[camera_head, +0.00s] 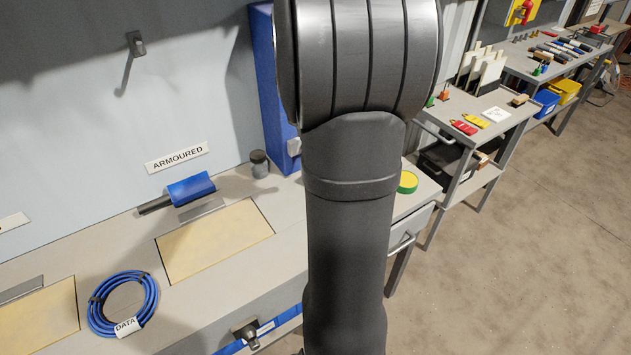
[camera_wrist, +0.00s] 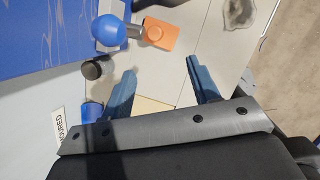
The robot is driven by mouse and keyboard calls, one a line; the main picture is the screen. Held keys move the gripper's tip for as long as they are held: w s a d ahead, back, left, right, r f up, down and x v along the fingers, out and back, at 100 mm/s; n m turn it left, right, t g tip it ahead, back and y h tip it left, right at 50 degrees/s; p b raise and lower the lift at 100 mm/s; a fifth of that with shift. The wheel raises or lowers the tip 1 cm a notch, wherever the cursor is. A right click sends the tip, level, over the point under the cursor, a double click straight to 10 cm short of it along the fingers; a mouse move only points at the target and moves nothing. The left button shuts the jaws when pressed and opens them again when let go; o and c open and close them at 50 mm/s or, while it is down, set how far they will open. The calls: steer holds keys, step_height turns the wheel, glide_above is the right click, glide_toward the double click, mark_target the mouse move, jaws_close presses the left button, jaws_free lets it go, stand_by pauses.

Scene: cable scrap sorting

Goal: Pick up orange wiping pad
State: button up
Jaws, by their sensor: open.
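The orange wiping pad (camera_wrist: 164,38) lies on the grey bench top in the wrist view, at the upper middle. A small round orange-brown part shows on it. My gripper (camera_wrist: 161,66) is open and empty, its two blue fingers apart and pointing up the picture toward the pad. The pad appears beyond the fingertips, roughly in line with the gap between them, and not touched. In the head view my arm fills the middle, and neither the pad nor my gripper can be seen.
A blue ball-shaped thing (camera_wrist: 107,30) is close left of the pad. A dark jar (camera_wrist: 95,68) also shows in the head view (camera_head: 259,164). A crumpled grey piece (camera_wrist: 240,13) lies right. A blue cable coil (camera_head: 124,303) is on the bench at lower left.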

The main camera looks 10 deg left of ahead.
steer(key=shift+w+a+f+n, duration=0.3)
steer(key=shift+w+f, duration=0.7)
steer(key=shift+f, duration=1.65)
steer(key=shift+w+a+f+n, duration=0.15)
steer(key=shift+w+f+n, duration=0.6)
steer(key=shift+f, duration=1.85)
steer(key=shift+w+a+f+n, duration=0.15)
steer(key=shift+w+f, duration=1.1)
steer(key=shift+f, duration=1.4)
jaws_close()
steer(key=shift+s+r, duration=0.1)
steer(key=shift+r, duration=0.05)
